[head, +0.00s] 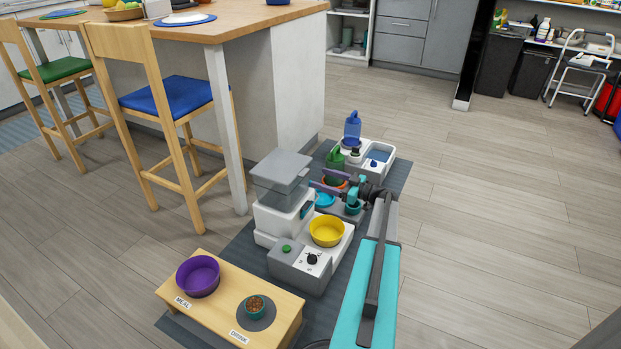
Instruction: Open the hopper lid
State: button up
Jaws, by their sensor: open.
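The hopper (278,193) is a see-through grey bin on top of a white feeder (283,218). Its flat grey lid (283,167) lies level over the top and looks closed. My gripper (317,177) is just right of the hopper, its two fingers open and pointing left toward it. The fingertips look close to the hopper's right side; I cannot tell whether they touch it. No object shows between the fingers. My wrist and fingers partly hide the small bowls behind them.
A yellow bowl (326,232) sits on the feeder's front, by a dial (312,260) and green button (286,249). A wooden stand (222,302) holds a purple bowl (198,276) and a teal cup of kibble (257,307). A blue-bottle dispenser (352,130) stands behind. Floor at right is clear.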

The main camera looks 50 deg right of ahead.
aim_at(306, 173)
jog(key=shift+b+x, duration=0.6)
jog(key=shift+x, duration=2.35)
